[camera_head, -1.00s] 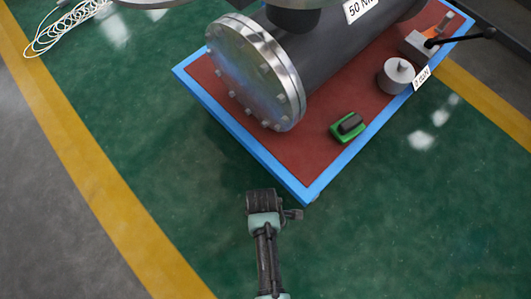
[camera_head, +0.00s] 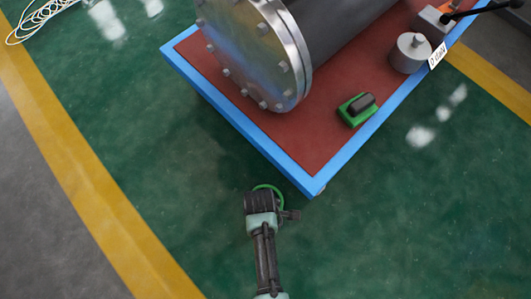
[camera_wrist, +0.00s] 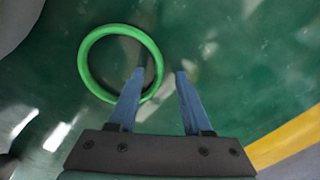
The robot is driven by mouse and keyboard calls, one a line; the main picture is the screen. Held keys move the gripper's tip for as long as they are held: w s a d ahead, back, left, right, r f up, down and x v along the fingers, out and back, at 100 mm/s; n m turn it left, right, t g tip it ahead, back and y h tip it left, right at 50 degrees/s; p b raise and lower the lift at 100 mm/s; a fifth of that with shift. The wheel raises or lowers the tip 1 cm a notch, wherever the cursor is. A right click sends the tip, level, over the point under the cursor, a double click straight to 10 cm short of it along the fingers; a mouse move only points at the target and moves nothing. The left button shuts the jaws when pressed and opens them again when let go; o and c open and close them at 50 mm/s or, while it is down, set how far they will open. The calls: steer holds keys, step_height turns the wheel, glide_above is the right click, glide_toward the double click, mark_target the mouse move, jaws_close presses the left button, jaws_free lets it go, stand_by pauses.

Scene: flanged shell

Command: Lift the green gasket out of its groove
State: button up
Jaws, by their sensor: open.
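The green gasket, a thin ring, shows whole in outline in the wrist view (camera_wrist: 84,62), crossed by one finger. Its right side lies between the fingertips of my gripper (camera_wrist: 159,70). The left finger overlaps the ring's opening, and the right finger is outside it. The jaws are open, with gaps to the band. In the head view, part of the gasket (camera_head: 270,186) shows as an arc beside my gripper (camera_head: 262,203), which hides the rest. No groove shows around the gasket; green floor appears behind it. I cannot tell whether it touches a finger.
A blue-edged platform with a red top (camera_head: 295,148) stands just beyond my gripper. It carries a grey flanged shell (camera_head: 250,55), a green-and-black block (camera_head: 358,108) and a grey weight (camera_head: 410,53). Open green floor (camera_head: 400,220) lies to the right.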

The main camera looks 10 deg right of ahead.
steer(key=shift+f, duration=0.15)
jaws_close()
stand_by(0.5)
